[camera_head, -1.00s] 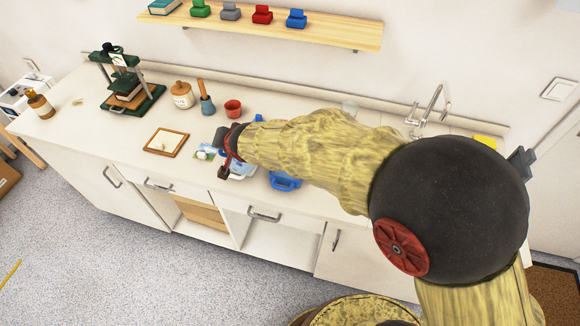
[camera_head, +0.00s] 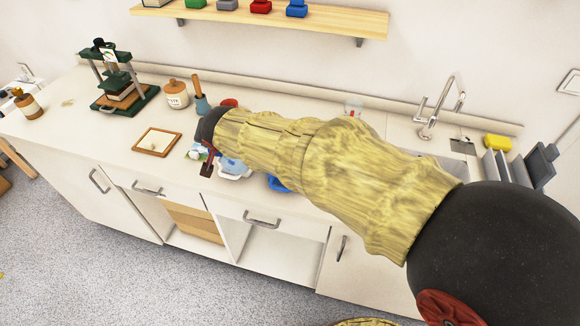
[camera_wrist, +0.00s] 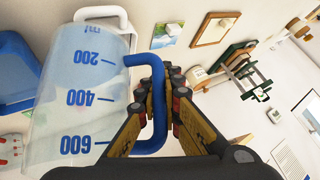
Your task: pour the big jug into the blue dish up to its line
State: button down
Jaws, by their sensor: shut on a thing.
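The big jug (camera_wrist: 80,95) is clear plastic with blue marks 200, 400 and 600 and a blue handle (camera_wrist: 118,62). It fills the left of the wrist view, its numbers upside down there. My gripper (camera_wrist: 158,90) is shut on the handle. In the head view my gripper (camera_head: 207,150) is over the counter, mostly hidden by my arm. The blue dish (camera_head: 277,184) shows partly below my arm; a blue vessel, likely the same dish, is at the left of the wrist view (camera_wrist: 14,75). Its line and the liquid level in the jug cannot be made out.
A framed print (camera_head: 157,141) lies on the counter left of my gripper. A dark green press (camera_head: 120,85), a lidded jar (camera_head: 176,93) and a mortar-like blue pot (camera_head: 202,104) stand behind. A red cup (camera_head: 229,102) is partly covered by my arm. The sink tap (camera_head: 440,105) is at right.

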jog(key=shift+s+a+f+n+t+h+b, duration=0.1)
jog(key=shift+a+f+n+h, duration=0.25)
jog(key=shift+f+h, duration=0.35)
jog(key=shift+a+f+n+t+h+b, duration=0.15)
jog(key=shift+a+f+n+h, duration=0.2)
jog(key=shift+f+h, duration=0.3)
jog(key=shift+s+a+f+n+t+h+b, duration=0.1)
jog(key=shift+a+f+n+h, duration=0.25)
jog(key=shift+f+h, duration=0.3)
jog(key=shift+f, duration=0.1)
